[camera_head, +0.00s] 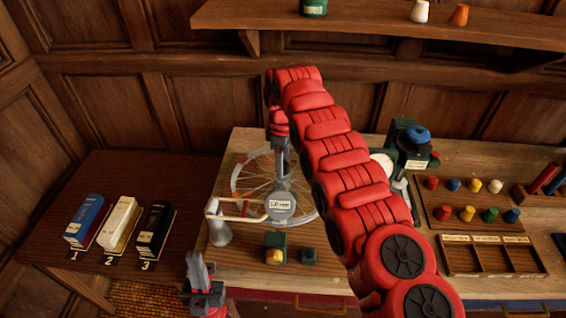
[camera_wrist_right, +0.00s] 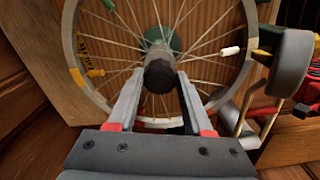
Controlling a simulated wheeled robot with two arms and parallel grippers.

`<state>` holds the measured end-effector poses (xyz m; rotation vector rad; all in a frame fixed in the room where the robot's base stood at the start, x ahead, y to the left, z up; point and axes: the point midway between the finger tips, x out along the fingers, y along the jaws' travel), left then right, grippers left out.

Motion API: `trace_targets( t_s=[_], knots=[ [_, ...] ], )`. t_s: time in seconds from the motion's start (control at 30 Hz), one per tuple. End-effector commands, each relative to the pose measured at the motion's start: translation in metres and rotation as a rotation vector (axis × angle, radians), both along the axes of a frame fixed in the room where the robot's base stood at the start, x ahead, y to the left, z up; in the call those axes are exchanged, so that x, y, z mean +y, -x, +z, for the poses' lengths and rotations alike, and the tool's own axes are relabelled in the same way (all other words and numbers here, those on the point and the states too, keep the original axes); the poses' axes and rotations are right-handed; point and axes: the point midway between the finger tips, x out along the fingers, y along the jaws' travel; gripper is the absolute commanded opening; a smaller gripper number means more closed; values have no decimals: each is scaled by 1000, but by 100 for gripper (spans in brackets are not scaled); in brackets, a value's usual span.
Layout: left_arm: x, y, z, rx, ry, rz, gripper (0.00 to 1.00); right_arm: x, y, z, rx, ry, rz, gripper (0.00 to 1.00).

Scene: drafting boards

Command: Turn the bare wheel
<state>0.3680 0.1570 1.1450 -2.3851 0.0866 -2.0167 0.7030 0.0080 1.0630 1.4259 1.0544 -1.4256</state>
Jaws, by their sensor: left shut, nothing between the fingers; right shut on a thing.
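My right gripper (camera_head: 284,165) reaches down in front of the wheel. In the wrist view its fingers (camera_wrist_right: 162,82) are shut on a dark grey round knob (camera_wrist_right: 160,74) at the wheel's centre. My left gripper (camera_head: 200,275) is shut and empty, low at the bench's front left corner.
A grey post with a pale arm (camera_head: 219,230) stands left of the dial. Numbered boxes (camera_head: 120,224) stand left. A peg board (camera_head: 470,200) lies right.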

Motion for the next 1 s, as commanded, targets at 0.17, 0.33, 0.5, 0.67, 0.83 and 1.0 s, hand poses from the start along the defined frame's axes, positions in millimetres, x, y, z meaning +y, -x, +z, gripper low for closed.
trace_targets(
  t_s=[0.17,0.33,0.5,0.67,0.83,1.0],
  knots=[
    [0,0,0,0,0,0,0,0,0,0,0,1,167,0],
    [0,0,0,0,0,0,0,-1,0,0,0,1,328,0],
    [0,0,0,0,0,0,0,-1,0,0,0,2,490,0],
    [0,0,1,0,0,0,0,-1,0,0,0,2,637,0],
    [0,0,3,0,0,0,0,0,0,0,0,1,776,0],
    [0,0,5,0,0,0,0,0,-1,1,-2,1,884,0]
  ],
)
